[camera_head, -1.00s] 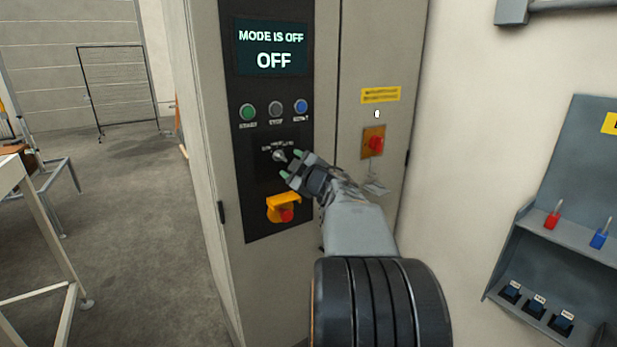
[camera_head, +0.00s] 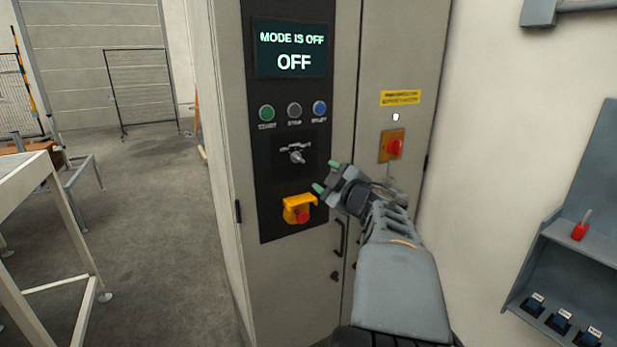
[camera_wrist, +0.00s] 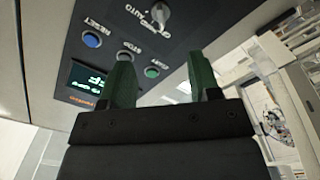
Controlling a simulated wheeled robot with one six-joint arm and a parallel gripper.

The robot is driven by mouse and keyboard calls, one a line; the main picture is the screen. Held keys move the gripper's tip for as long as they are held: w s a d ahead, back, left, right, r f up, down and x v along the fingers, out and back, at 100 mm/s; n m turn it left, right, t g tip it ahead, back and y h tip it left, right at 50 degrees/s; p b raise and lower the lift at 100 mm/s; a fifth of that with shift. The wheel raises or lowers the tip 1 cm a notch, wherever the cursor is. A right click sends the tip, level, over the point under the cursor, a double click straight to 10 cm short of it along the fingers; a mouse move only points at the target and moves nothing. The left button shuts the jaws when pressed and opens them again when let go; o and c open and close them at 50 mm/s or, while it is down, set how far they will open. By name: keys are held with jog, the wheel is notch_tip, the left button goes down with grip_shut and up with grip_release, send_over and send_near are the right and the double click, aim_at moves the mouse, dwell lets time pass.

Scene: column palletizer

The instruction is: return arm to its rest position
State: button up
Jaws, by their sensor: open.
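My gripper (camera_head: 325,176) is open and empty, with green fingertips, in front of the control cabinet (camera_head: 222,150). It is right of and below the mode selector switch (camera_head: 297,156) and apart from it. In the wrist view both green fingers (camera_wrist: 168,85) stand apart with nothing between them, and the selector knob (camera_wrist: 160,16) shows above them. The cabinet's screen (camera_head: 292,50) reads "MODE IS OFF, OFF". Below it are green (camera_head: 266,112), grey (camera_head: 294,110) and blue (camera_head: 319,108) buttons.
A red emergency stop in a yellow guard (camera_head: 299,209) sits low on the panel. A red rotary switch (camera_head: 393,146) is on the cabinet's right side. A grey shelf (camera_head: 570,245) hangs at the right. A table frame (camera_head: 50,215) stands left. The floor between (camera_head: 150,230) is clear.

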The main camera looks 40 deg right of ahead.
jog(key=s+d+f+m+g+h, duration=0.5)
jog(key=d+f+m+g+h, duration=0.25)
jog(key=m, duration=0.25)
jog(key=s+a+f+g+y, duration=0.2)
jog(key=a+f, duration=0.3)
jog(key=a, duration=0.4)
jog(key=s+a+f+g+y, duration=0.2)
jog(key=a+f+y, duration=0.2)
jog(key=a, duration=0.5)
jog(key=s+a+f+g+y, duration=0.2)
jog(key=a+f, duration=0.4)
jog(key=a, duration=0.4)
jog(key=shift+s+f+g+y, duration=0.3)
jog(key=shift+g+y, duration=0.15)
jog(key=shift+y, duration=0.2)
jog(key=shift+n+y, duration=0.4)
jog(key=shift+n, duration=0.5)
jog(key=a, duration=0.5)
jog(key=shift+a+r, duration=0.15)
jog(key=shift+r, duration=0.15)
jog(key=shift+c, duration=0.2)
